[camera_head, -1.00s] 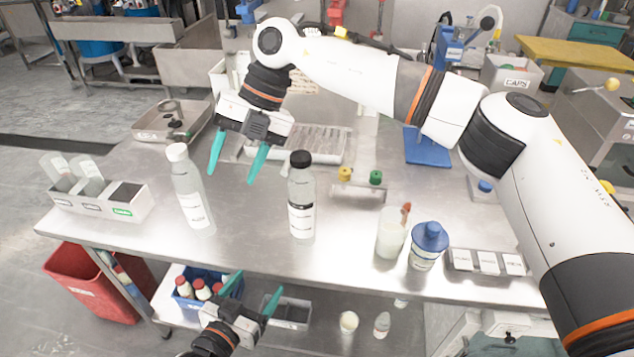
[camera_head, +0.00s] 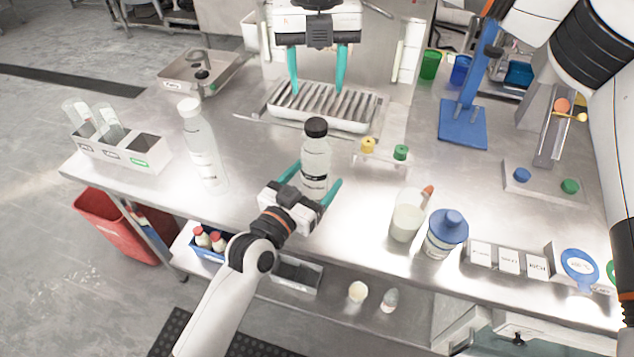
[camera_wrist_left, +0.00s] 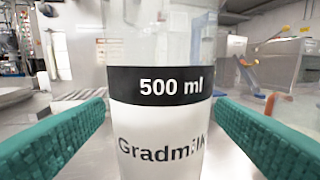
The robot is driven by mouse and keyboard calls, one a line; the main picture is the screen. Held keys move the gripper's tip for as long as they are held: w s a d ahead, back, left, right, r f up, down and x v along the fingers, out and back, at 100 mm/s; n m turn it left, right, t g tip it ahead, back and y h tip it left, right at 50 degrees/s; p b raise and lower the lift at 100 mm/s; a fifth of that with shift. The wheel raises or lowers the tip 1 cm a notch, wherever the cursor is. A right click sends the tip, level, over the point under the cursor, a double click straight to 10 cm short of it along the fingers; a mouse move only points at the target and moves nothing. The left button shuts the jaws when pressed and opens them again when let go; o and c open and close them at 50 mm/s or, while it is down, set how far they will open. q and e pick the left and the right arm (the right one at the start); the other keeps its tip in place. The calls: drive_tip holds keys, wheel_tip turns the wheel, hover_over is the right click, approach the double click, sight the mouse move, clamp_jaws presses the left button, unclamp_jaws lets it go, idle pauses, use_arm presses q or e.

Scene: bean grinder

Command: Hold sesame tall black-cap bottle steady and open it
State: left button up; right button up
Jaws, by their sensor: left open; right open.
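The tall clear bottle with a black cap (camera_head: 316,152) stands upright on the metal table. My left gripper (camera_head: 312,183) is open, its teal fingers on either side of the bottle's lower body. In the left wrist view the bottle (camera_wrist_left: 160,120) fills the middle between the fingers, with a black "500 ml" band and a white label reading "Gradmilk". I cannot tell whether the fingers touch it. The word sesame is not readable. My right gripper (camera_head: 316,88) is open and empty, fingers pointing down, above and behind the bottle, over the ribbed tray.
A white-cap bottle (camera_head: 202,150) stands to the left. The ribbed metal tray (camera_head: 322,122) lies behind. Yellow and green knobs (camera_head: 383,150), a white cup (camera_head: 406,224) and a blue-lidded container (camera_head: 447,233) are to the right. A rack (camera_head: 122,150) sits at the left edge.

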use_arm(q)
drive_tip(key=shift+w+d, duration=0.35)
drive_tip(key=shift+w, duration=0.3)
use_arm(e)
drive_tip(key=shift+a, duration=0.1)
use_arm(q)
drive_tip(key=shift+w+d, duration=0.15)
drive_tip(key=shift+w, duration=0.05)
